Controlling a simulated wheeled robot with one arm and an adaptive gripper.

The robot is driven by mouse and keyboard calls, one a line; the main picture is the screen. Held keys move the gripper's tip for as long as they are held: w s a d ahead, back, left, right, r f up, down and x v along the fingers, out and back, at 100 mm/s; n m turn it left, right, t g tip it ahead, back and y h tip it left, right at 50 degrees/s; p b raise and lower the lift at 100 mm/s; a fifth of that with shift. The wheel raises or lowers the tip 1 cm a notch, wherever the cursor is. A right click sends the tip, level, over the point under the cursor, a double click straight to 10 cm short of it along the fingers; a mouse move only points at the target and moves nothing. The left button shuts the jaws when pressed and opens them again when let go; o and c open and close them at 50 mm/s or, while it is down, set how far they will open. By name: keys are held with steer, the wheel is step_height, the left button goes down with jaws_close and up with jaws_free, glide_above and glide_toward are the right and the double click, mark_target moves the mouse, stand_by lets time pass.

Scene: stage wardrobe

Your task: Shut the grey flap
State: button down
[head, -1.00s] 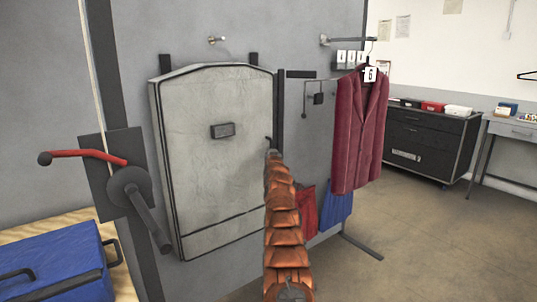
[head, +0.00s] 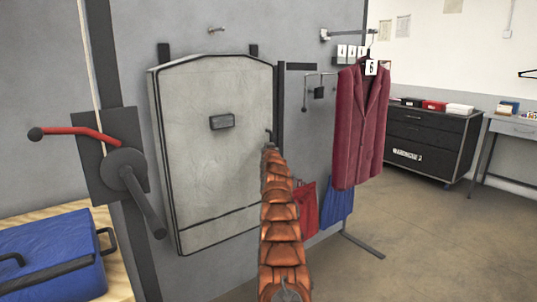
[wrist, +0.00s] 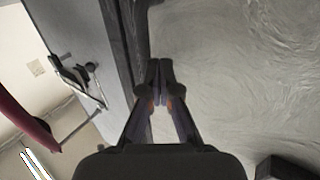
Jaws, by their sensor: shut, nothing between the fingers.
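The grey flap (head: 215,170) is a tall pale panel with black trim and a small dark handle block (head: 222,122), mounted on the grey wall. Its left side shows some thickness, and I cannot tell how far it stands from the wall. My gripper (head: 268,133) is at the flap's right edge, at about mid-upper height, at the end of my orange arm. In the wrist view my gripper (wrist: 160,72) is shut and empty, its tips by the dark trim beside the flap's pale face (wrist: 230,75). Whether the tips touch it is unclear.
A crank with a red handle (head: 75,134) is left of the flap, above a blue case (head: 50,250). A maroon jacket (head: 358,125) hangs to the right, with red (head: 306,208) and blue (head: 337,205) cloths below. Open floor (head: 420,240) lies right.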

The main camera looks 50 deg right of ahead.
steer(key=b+v, duration=1.3)
steer(key=b, duration=0.5)
steer(key=shift+s+d, duration=0.35)
steer(key=shift+d, duration=0.05)
steer(key=shift+r, duration=0.1)
